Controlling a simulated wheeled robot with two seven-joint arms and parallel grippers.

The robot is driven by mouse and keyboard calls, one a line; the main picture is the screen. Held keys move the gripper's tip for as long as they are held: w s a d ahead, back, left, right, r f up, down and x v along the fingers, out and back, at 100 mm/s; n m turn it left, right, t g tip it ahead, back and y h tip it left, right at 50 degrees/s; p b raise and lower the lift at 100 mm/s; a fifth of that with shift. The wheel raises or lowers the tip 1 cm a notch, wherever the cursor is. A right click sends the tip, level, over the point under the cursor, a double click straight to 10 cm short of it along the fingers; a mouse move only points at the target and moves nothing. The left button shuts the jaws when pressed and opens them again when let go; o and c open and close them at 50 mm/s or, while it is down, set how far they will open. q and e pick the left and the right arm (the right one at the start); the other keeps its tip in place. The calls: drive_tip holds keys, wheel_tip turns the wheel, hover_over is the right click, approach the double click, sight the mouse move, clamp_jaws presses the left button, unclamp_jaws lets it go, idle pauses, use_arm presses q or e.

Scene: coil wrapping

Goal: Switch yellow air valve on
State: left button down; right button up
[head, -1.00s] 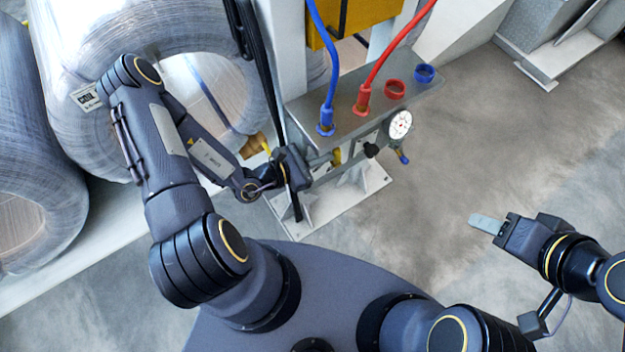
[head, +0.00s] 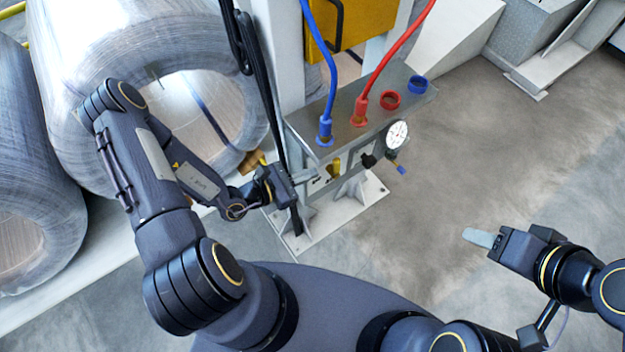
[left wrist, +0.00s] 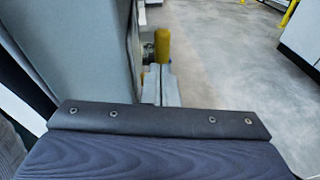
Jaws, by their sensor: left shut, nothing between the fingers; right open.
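The yellow air valve (head: 333,168) shows as a small yellow part under the grey manifold plate in the head view. In the left wrist view its yellow handle (left wrist: 162,45) stands upright just beyond the fingertips. My left gripper (head: 314,177) is shut and empty, to the left of the valve and pointing at it. A small gap seems to separate them. Its closed fingers also show in the left wrist view (left wrist: 159,84). My right gripper (head: 480,238) is open and empty over bare floor, far right of the valve.
A grey manifold plate (head: 345,140) carries a blue hose (head: 327,75) and a red hose (head: 392,60). A pressure gauge (head: 397,134) sits at its right front. Large wrapped coils (head: 75,70) lie at the left. The floor (head: 450,150) to the right is clear.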

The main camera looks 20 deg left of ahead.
use_arm(q)
drive_tip(key=s+a+r, duration=0.5)
drive_tip(key=r, duration=0.1)
drive_tip(key=shift+a+r, duration=0.15)
drive_tip(key=shift+r, duration=0.2)
drive_tip(key=s+d+r+m+g+h, duration=0.1)
drive_tip(key=s+d+r+m+g, duration=0.25)
drive_tip(key=r+m, duration=0.3)
drive_tip(key=s+d+r+m+g, duration=0.2)
drive_tip(key=s+r+m+g, duration=0.1)
drive_tip(key=r+m+g, duration=0.4)
drive_tip(key=s+a+r+m+t+y, duration=0.5)
drive_tip(key=m+y, duration=0.3)
drive_tip(key=m, duration=0.3)
drive_tip(key=shift+s+a+r+y+p, duration=0.35)
drive_tip(key=shift+s+a, duration=0.15)
drive_tip(key=shift+a, duration=0.2)
